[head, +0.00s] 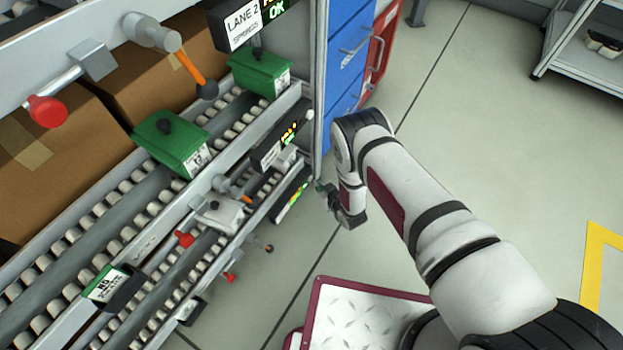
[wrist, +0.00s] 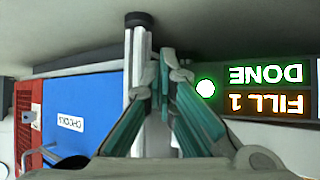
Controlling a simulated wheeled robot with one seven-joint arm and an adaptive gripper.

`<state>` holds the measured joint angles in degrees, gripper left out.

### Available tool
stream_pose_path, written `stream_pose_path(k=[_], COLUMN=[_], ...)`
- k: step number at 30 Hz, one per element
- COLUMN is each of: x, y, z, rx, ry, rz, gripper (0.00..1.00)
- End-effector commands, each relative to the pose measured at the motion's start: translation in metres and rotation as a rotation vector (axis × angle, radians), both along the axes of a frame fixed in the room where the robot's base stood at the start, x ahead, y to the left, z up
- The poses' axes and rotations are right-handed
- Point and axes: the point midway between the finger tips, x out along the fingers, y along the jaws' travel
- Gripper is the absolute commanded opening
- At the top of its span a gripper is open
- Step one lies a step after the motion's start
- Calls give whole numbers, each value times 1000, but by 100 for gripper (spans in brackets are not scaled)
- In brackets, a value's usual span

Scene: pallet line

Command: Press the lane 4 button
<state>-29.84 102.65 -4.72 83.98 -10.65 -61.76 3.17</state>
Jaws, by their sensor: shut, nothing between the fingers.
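My gripper (head: 322,188) is shut and empty, just right of the lowest lane display (head: 292,195) at the rack's end. In the wrist view my gripper (wrist: 164,82) shows its teal fingers closed together. A round, glowing green button (wrist: 205,88) shows right of the fingertips in the wrist view. Beside it a dark display (wrist: 265,88) reads "DONE" and "FILL 1", upside down. I cannot tell whether the fingers touch the button. No lane 4 label is readable, and the button is not clear in the head view.
A "LANE 2" sign (head: 243,22) tops the roller rack, with another display (head: 280,145) below it. Green bins (head: 172,143) and cardboard boxes (head: 60,165) sit in the lanes. Blue drawers (head: 347,50) stand behind a metal post. Open floor lies to the right.

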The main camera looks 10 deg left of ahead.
Motion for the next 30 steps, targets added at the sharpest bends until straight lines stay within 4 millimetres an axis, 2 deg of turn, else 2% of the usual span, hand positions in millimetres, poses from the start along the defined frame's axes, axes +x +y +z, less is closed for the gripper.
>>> stream_pose_path(k=[16,30], x=[-3,-17], y=[-9,-47], z=[0,0], rx=[-1,-1], ry=[2,2], rz=[-1,-3], gripper=[0,0])
